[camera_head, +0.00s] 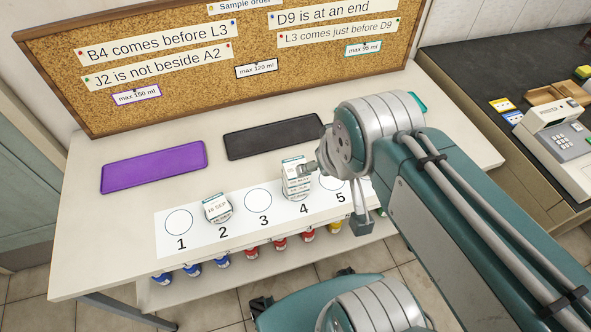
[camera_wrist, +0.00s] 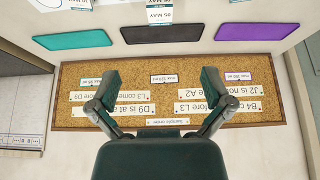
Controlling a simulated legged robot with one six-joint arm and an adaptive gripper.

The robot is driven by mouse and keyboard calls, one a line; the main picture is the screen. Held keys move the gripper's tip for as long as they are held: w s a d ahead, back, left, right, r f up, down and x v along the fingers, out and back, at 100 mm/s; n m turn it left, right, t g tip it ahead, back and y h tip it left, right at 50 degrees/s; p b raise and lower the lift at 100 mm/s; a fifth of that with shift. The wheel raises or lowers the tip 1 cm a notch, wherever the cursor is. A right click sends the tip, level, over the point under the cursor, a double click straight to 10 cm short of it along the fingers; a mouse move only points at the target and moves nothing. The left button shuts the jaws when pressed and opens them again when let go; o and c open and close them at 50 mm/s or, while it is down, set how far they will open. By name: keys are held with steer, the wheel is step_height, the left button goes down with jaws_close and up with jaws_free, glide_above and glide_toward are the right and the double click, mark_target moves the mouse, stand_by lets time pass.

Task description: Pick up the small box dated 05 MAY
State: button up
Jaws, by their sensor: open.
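A white box (camera_head: 296,170) with a teal-edged label stands in a small stack on position 4 of the numbered strip (camera_head: 164,243). The lower part of the stack shows more labels. In the wrist view, a white box (camera_wrist: 160,12) at the top edge reads 05 MAY, partly cut off. Another white box (camera_head: 217,207), marked 18 SEP, stands on position 2. My gripper (camera_head: 335,194) is above the strip's right part, close to the stack. In the wrist view my gripper (camera_wrist: 160,80) has its fingers spread with nothing between them.
A purple mat (camera_head: 154,167) and a black mat (camera_head: 272,136) lie behind the strip. A cork board (camera_head: 160,50) with rule cards stands at the back. Position 3 is empty; my arm hides part of position 5. Coloured bottles (camera_head: 251,252) stand on a lower shelf.

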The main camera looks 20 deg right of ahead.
steer(key=shift+a, duration=0.15)
steer(key=g, duration=0.6)
glide_toward(296, 166)
steer(key=shift+s+f, duration=0.1)
steer(key=shift+s, duration=0.25)
step_height(296, 166, down, 11)
steer(key=shift+w+r, duration=0.1)
steer(key=shift+w, duration=0.05)
steer(key=c, duration=0.9)
